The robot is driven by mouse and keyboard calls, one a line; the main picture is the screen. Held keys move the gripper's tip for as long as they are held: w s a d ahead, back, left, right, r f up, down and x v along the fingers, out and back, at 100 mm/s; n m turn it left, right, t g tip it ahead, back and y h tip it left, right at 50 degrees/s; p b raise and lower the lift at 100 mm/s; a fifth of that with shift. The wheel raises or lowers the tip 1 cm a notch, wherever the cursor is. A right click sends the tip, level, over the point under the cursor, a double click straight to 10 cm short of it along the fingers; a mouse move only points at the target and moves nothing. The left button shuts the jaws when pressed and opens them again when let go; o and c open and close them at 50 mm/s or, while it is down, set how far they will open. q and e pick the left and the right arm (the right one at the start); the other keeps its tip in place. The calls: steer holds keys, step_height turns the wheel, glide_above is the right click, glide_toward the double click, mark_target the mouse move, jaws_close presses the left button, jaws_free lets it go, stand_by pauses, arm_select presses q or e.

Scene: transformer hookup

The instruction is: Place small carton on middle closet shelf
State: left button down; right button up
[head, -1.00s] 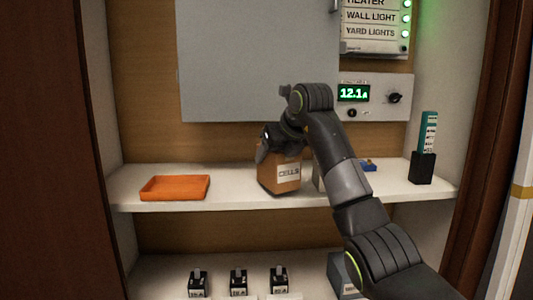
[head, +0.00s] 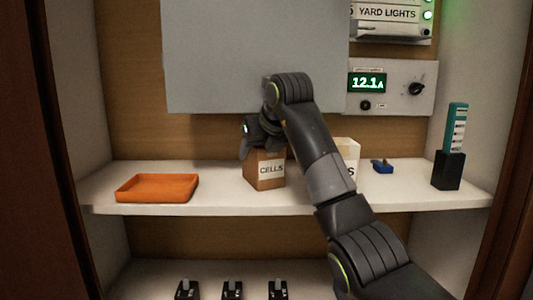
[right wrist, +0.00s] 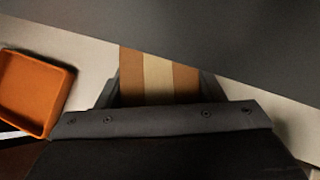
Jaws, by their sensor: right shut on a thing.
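The small carton (head: 268,172) is a brown box with a white label reading "CELLS". It is on the middle closet shelf (head: 330,200), upright, its base at or very near the shelf surface. My right gripper (head: 262,148) is shut on the carton from above. In the right wrist view, the carton's top (right wrist: 157,78) with a pale tape strip sits between the fingers. The fingertips are partly hidden by the wrist in the head view. My left gripper is not in view.
An orange tray (head: 157,188) lies left of the carton. A white box (head: 346,155), partly behind my arm, a small blue item (head: 382,166) and a black holder (head: 448,170) stand to the right. A grey panel (head: 250,60) hangs above. Several black devices (head: 232,290) sit below.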

steer(key=shift+a+r, duration=0.1)
steer(key=shift+a, duration=0.15)
steer(key=o, duration=0.6)
steer(key=shift+f, duration=0.2)
steer(key=o, duration=0.4)
steer(key=shift+r, duration=0.2)
steer(key=shift+s+d+r, duration=0.1)
steer(key=shift+s+r, duration=0.05)
steer(key=shift+r, duration=0.05)
steer(key=shift+v, duration=5.8)
